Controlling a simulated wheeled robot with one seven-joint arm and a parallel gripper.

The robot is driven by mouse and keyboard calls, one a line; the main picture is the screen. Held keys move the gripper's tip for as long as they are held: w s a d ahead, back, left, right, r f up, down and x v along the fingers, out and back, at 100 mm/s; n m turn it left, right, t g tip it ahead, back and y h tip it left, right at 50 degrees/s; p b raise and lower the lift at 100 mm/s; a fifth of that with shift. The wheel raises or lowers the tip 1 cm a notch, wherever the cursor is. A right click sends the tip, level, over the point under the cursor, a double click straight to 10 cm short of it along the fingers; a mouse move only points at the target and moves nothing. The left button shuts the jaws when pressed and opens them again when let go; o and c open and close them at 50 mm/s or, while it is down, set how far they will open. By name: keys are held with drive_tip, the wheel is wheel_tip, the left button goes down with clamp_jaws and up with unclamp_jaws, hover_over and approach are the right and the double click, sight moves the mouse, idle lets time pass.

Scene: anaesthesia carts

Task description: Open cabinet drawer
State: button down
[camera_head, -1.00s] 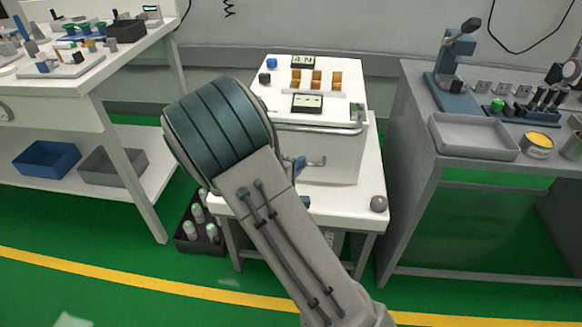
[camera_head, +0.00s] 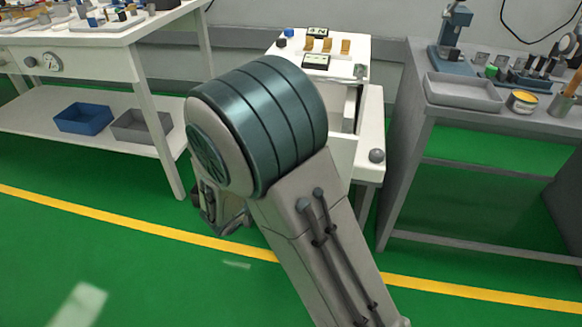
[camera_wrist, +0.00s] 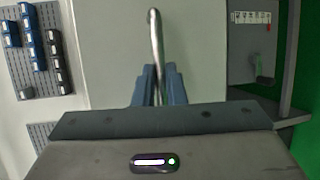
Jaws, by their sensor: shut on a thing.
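The white cabinet (camera_head: 318,75) stands on a low table, mostly behind my arm in the head view. Part of its drawer (camera_head: 342,150) shows right of my arm, standing out from the cabinet toward me, with a gap visible behind its front. In the wrist view the pale drawer front (camera_wrist: 108,50) fills the middle, and its shiny bar handle (camera_wrist: 155,35) runs upright in the picture. My gripper (camera_wrist: 160,78) has its two blue-grey fingers closed around the handle. In the head view my arm hides the handle and fingers.
A grey ball (camera_head: 376,156) sits on the low table's right corner. A grey workbench with a tray (camera_head: 462,93) stands at right. A white bench with a blue bin (camera_head: 83,118) and a grey bin (camera_head: 141,126) stands at left. The green floor in front is open.

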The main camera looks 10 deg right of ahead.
drive_tip(key=shift+s, duration=0.5)
drive_tip(key=shift+a, duration=0.1)
drive_tip(key=c, duration=1.5)
unclamp_jaws()
drive_tip(key=shift+a, duration=0.15)
drive_tip(key=p+v, duration=0.3)
drive_tip(key=v, duration=1)
drive_tip(key=shift+s+a+r, duration=0.1)
drive_tip(key=shift+s+a, duration=0.1)
drive_tip(key=shift+s, duration=0.05)
